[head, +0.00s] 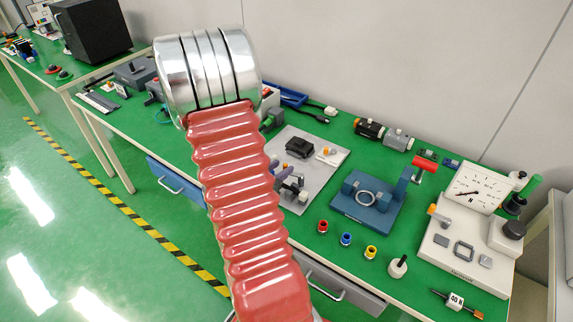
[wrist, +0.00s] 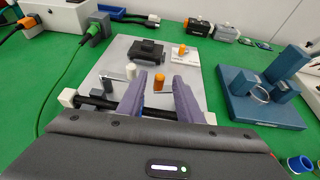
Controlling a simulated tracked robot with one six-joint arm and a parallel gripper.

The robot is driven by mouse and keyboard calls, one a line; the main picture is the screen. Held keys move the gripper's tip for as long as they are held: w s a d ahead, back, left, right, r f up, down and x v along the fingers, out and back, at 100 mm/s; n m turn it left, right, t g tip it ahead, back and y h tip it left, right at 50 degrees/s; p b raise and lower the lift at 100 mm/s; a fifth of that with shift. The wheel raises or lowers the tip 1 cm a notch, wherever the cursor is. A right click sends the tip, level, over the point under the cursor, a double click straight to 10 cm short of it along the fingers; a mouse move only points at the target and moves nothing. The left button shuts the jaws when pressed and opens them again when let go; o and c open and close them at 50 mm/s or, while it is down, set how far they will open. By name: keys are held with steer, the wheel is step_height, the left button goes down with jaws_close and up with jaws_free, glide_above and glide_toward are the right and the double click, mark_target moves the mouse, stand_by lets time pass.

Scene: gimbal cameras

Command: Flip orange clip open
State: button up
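A grey plate (wrist: 105,72) on the green bench carries small fixtures. In the wrist view a small orange piece (wrist: 160,80) stands on it, seen in the gap between the purple fingertips of my gripper (wrist: 161,77). A second orange piece (wrist: 183,49) sits on a white block farther back. I cannot tell for sure which is the orange clip. My gripper is open, its fingers apart, low over the plate's near part; contact with the near orange piece is not clear. In the head view my gripper (head: 291,190) is partly hidden by my red arm.
A black fixture (wrist: 147,49) stands behind the fingers, and a white-topped post (wrist: 131,70) stands left of them. A blue fixture (wrist: 262,100) is to the right. Coloured rings (head: 346,239) lie in front.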

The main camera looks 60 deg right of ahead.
mark_target(284, 166)
steer(key=shift+x, duration=1.85)
steer(key=shift+c, duration=0.4)
jaws_close()
